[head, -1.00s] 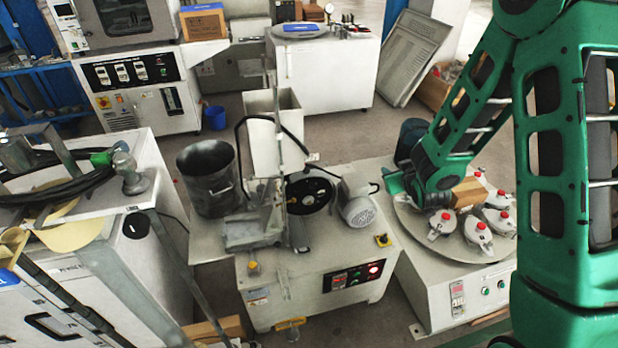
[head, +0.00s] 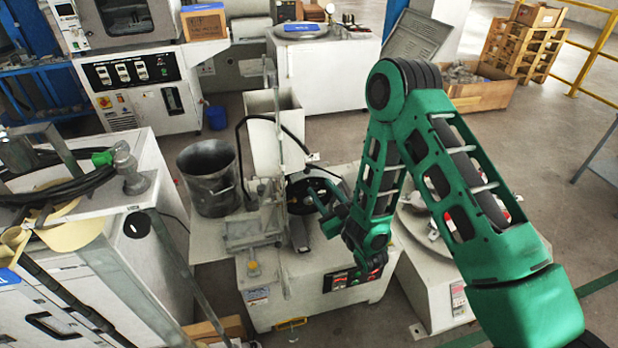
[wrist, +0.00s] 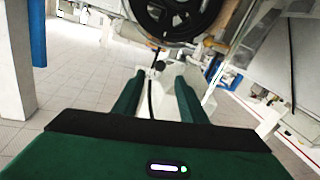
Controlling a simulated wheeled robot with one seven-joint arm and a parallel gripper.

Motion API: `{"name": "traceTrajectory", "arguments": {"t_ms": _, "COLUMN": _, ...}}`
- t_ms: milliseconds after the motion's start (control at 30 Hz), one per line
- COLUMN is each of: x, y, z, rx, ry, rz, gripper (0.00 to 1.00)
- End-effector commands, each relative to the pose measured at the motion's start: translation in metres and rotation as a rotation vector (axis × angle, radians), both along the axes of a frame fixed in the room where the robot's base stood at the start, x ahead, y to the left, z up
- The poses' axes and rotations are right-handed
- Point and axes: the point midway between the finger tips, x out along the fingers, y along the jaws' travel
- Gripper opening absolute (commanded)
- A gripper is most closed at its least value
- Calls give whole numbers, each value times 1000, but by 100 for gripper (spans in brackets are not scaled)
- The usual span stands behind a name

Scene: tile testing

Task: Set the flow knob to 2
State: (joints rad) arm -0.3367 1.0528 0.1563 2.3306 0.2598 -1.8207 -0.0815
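I cannot make out a knob marked for flow or any number scale. My gripper (head: 330,222) is at the middle machine (head: 262,300), beside its black wheel (head: 303,196). In the wrist view the two green fingers of my gripper (wrist: 157,88) are apart, with nothing clearly held between them. A small dark knob-like part (wrist: 158,66) shows beyond the fingertips, and I cannot tell if it is the flow knob. The black wheel also fills the top of the wrist view (wrist: 170,18). A yellow knob (head: 253,269) is on the machine's front left corner.
A metal pot (head: 210,180) and an upright hopper (head: 275,135) stand at the machine's left and back. My arm partly covers the control panel (head: 340,281) and the round-table machine (head: 440,290) at right. Open floor (head: 530,135) lies at right.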

Motion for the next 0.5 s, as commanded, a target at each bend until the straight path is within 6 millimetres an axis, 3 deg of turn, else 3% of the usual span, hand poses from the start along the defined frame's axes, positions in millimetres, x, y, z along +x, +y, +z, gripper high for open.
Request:
{"name": "traceTrajectory", "arguments": {"t_ms": 300, "x": 50, "y": 26, "z": 1, "rx": 0, "ry": -1, "rz": 0, "gripper": 38}}
{"name": "traceTrajectory", "arguments": {"t_ms": 500, "x": 67, "y": 35, "z": 0, "rx": -1, "ry": 1, "rz": 1, "gripper": 38}}
